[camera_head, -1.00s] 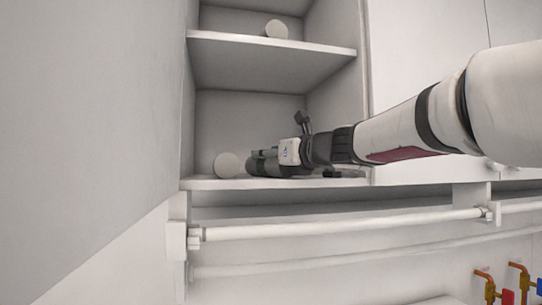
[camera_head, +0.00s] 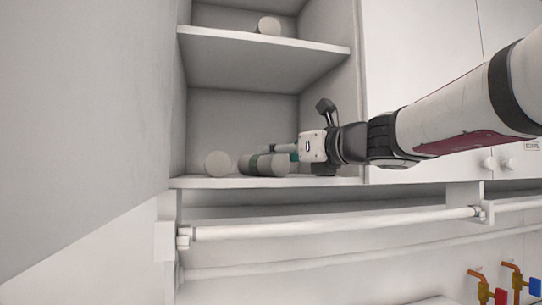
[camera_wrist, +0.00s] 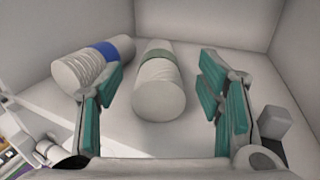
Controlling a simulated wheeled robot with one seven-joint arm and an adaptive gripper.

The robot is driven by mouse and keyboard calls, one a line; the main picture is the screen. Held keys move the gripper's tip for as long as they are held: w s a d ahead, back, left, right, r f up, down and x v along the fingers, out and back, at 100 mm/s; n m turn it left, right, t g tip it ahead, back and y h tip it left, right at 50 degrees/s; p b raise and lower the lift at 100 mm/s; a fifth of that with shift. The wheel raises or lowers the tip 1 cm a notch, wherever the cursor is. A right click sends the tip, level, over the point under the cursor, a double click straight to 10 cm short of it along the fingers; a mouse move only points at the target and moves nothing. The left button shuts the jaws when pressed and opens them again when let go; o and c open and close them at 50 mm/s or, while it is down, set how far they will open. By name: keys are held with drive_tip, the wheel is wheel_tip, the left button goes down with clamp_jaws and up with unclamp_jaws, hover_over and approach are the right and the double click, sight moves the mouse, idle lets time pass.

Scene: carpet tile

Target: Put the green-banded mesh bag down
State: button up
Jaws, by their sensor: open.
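The green-banded mesh bag (camera_head: 264,164) is a pale grey cylinder lying on its side on the lower shelf (camera_head: 190,183). In the wrist view the green-banded mesh bag (camera_wrist: 158,83) lies ahead of and between the fingers, with bare shelf on both sides of it. My gripper (camera_wrist: 158,105) is open and empty, its green finger pads standing apart from the bag. In the head view my gripper (camera_head: 292,150) is at the right of the bag, inside the cabinet.
A blue-banded cylinder (camera_wrist: 88,66) lies left of the bag in the wrist view. A small grey block (camera_wrist: 274,122) stands at the right. The upper shelf (camera_head: 262,45), holding another pale cylinder (camera_head: 269,26), is above my gripper. The cabinet's side wall is close on the right.

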drive_tip(key=shift+v, duration=2.1)
